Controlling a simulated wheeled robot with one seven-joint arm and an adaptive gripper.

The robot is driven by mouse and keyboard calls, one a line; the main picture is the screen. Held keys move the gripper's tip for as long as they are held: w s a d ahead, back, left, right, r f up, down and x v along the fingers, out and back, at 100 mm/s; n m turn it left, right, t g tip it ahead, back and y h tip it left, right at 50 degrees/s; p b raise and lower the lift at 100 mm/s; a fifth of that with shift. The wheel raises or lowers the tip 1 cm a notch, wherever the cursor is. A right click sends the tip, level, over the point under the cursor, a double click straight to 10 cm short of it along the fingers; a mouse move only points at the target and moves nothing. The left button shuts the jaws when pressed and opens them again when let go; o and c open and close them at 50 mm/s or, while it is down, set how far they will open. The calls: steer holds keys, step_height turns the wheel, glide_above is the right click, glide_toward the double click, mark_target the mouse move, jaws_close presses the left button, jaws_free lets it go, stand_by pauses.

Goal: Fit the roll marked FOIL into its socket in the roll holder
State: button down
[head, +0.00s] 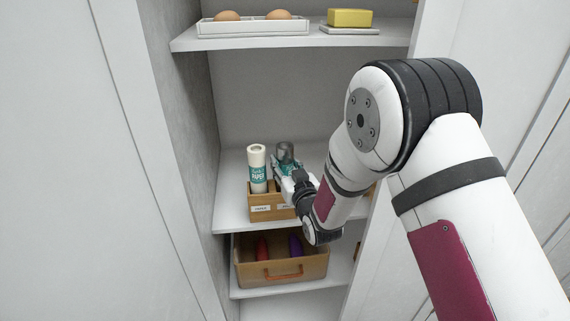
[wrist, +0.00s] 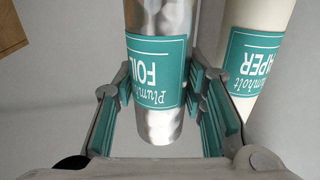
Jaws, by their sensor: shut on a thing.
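The foil roll (wrist: 160,112) is silver with a teal label reading FOIL, upside down in the wrist view. My gripper (wrist: 163,90) is shut on it, with a teal pad on each side. In the head view the roll (head: 285,148) stands roughly upright beside the paper roll, its lower part hidden by my gripper (head: 284,170). The wooden roll holder (head: 259,200) sits on the middle shelf, with small white labels on its front. The sockets do not show, and I cannot tell whether the foil roll's lower end touches the holder.
The white paper roll (head: 257,157) stands upright at the holder's left; it also shows in the wrist view (wrist: 262,22), close to a finger. The egg tray (head: 255,27) and yellow block (head: 350,18) are on the upper shelf. Cabinet walls flank the shelves.

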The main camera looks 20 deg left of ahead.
steer(key=shift+f, duration=0.1)
steer(key=c, duration=1)
jaws_free()
steer(key=shift+r, duration=0.2)
steer(key=v, duration=1.2)
steer(key=shift+f, duration=0.1)
